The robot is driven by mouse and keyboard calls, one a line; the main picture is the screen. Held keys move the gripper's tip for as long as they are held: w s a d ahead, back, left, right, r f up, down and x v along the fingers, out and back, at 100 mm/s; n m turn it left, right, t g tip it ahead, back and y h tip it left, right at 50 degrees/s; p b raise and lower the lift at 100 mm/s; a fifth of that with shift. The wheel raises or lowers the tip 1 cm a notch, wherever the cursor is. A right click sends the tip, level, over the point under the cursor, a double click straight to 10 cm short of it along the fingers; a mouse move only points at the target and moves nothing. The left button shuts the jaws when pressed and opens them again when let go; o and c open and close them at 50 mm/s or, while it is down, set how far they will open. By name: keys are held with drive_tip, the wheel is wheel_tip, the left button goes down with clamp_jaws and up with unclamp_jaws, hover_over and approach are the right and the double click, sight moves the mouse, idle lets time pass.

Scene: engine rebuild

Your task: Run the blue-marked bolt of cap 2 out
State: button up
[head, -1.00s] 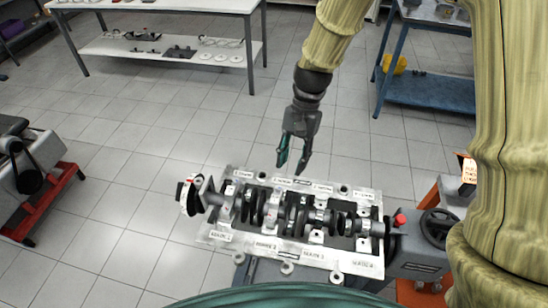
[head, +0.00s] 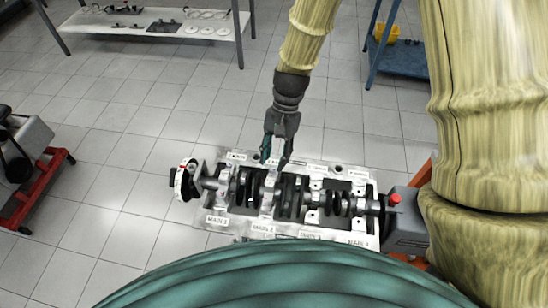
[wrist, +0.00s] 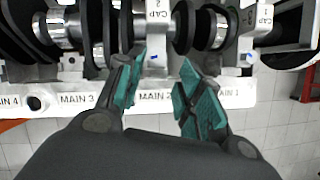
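Cap 2 (wrist: 157,28) is a light metal bearing cap over the crankshaft, seen at the top middle of the wrist view with its label upside of the fingers. A small blue mark (wrist: 153,58) shows on its near foot; the bolt head itself is hard to make out. In the head view cap 2 (head: 267,198) stands on the engine block (head: 215,240). My gripper (wrist: 160,78) is open and empty, its teal-padded fingers apart on either side of the blue mark's line, just short of it. In the head view my gripper (head: 274,160) hangs over the block's far edge.
Cap 1 (wrist: 265,18) stands to the right in the wrist view. The crankshaft (head: 340,203) runs along the block between the caps. A red-knobbed stand (head: 405,225) holds the block's right end. A white shelf table (head: 150,45) and a blue bench (head: 405,55) stand behind.

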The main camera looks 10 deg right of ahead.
drive_tip(key=shift+s+f, duration=0.15)
drive_tip(key=shift+s, duration=0.15)
drive_tip(key=shift+s+a+f, duration=0.15)
drive_tip(key=shift+s, duration=0.65)
drive_tip(key=shift+w+f, duration=0.35)
drive_tip(key=shift+w, duration=0.15)
drive_tip(key=shift+s+r, duration=0.15)
drive_tip(key=shift+s, duration=0.05)
drive_tip(key=c, duration=0.4)
clamp_jaws()
